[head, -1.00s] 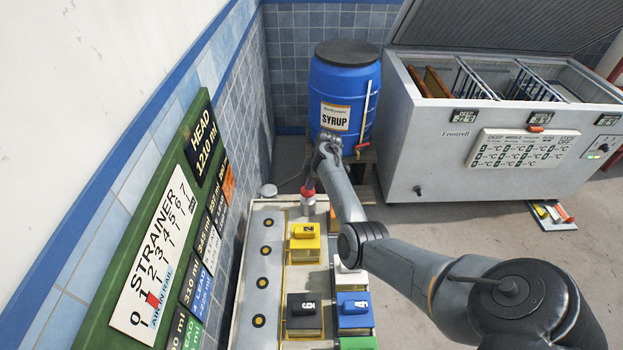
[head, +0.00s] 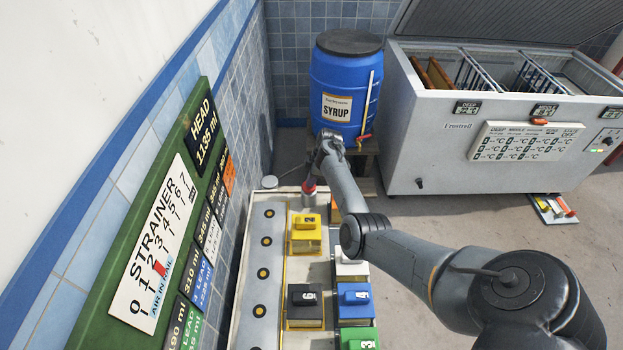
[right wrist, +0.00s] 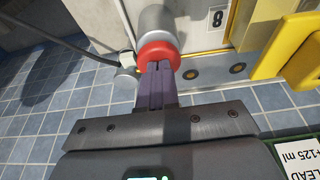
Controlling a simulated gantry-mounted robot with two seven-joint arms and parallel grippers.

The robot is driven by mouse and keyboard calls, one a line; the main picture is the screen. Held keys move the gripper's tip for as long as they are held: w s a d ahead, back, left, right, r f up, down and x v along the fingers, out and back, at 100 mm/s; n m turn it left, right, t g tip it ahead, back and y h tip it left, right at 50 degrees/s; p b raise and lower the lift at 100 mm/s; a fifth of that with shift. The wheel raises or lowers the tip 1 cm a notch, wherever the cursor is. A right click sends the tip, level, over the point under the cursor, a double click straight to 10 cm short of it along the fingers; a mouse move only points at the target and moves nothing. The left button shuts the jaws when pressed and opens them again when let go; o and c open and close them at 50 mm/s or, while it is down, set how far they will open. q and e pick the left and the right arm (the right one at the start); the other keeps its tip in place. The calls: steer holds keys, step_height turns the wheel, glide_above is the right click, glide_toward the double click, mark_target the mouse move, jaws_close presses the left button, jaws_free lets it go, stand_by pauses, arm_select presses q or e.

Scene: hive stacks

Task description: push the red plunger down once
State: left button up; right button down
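The red plunger (head: 309,187) is a red cap on a silver cylinder (head: 308,201) at the far end of the pale bench. My right gripper (head: 312,178) reaches it from above. In the right wrist view my right gripper's fingers (right wrist: 156,68) lie together, with their tips at the red cap (right wrist: 157,52) and apparently touching it. The silver cylinder (right wrist: 156,20) shows beyond the cap. Nothing shows between the fingers. My left gripper is not in view.
Yellow, black, blue and green blocks stand on the bench (head: 259,240). A green board (head: 90,325) on the left wall shows HEAD 1135 ml and a STRAINER scale (head: 157,240). A blue syrup barrel (head: 345,80) and a white chest freezer (head: 440,160) stand behind.

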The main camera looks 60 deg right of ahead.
steer(key=shift+s+a+f, duration=0.1)
steer(key=shift+s+f, duration=0.05)
steer(key=shift+f, duration=0.2)
steer(key=shift+r+p, duration=0.5)
steer(key=shift+p, duration=0.05)
step_height(320, 180, up, 5)
steer(key=p, duration=0.4)
steer(key=shift+f, duration=0.2)
steer(key=p+v, duration=0.2)
steer(key=v, duration=0.7)
steer(key=c, duration=1.8)
jaws_free()
